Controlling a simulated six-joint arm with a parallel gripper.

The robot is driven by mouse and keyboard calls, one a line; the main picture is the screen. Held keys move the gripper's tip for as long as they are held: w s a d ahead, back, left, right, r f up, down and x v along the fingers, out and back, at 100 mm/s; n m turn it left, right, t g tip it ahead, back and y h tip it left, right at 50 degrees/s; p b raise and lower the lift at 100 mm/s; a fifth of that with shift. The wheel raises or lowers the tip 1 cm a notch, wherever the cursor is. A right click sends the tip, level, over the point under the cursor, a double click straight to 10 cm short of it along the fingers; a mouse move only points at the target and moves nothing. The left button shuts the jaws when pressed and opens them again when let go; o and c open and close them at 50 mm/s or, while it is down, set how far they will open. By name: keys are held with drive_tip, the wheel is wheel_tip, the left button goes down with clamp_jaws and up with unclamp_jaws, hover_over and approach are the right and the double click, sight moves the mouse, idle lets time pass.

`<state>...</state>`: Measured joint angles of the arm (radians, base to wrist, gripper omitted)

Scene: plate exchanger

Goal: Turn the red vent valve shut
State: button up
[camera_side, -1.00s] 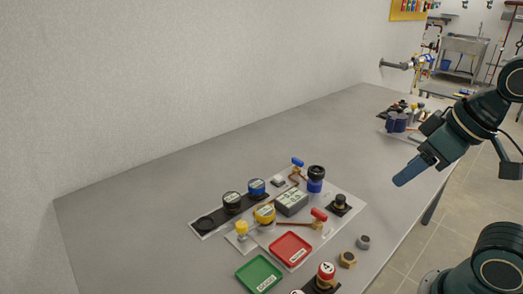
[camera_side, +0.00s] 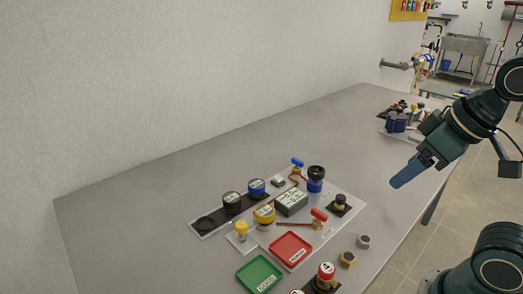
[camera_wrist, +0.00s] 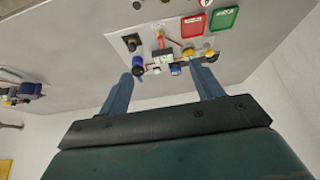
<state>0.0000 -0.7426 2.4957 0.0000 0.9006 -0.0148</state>
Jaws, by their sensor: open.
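The red vent valve (camera_side: 319,215) has a red handle on a brass body, on the pale board between the grey box and a black-based fitting. In the wrist view the red valve handle (camera_wrist: 160,35) shows small, beyond the fingertips. My gripper (camera_side: 398,182) is held above the right part of the table, well to the right of the valve and apart from it. In the wrist view its two fingers (camera_wrist: 163,80) are spread wide with nothing between them.
A red tray (camera_side: 290,249) and a green tray (camera_side: 259,275) lie at the front. A blue-handled valve (camera_side: 298,163), a blue-black cylinder (camera_side: 316,180), a grey box (camera_side: 291,202) and black and yellow gauges stand close by. The table's back left is clear.

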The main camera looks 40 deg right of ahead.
drive_tip(key=w+n, duration=0.1)
drive_tip(key=n+g, duration=0.6)
drive_tip(key=n, duration=1.1)
hover_over(320, 212)
wheel_tip(320, 212, down, 8)
drive_tip(key=r, duration=0.1)
drive_tip(key=shift+w+f, duration=0.1)
drive_tip(key=shift+f, duration=0.15)
wheel_tip(320, 212, down, 14)
drive_tip(key=shift+r, duration=0.1)
drive_tip(key=shift+c, duration=0.3)
drive_tip(key=c, duration=0.9)
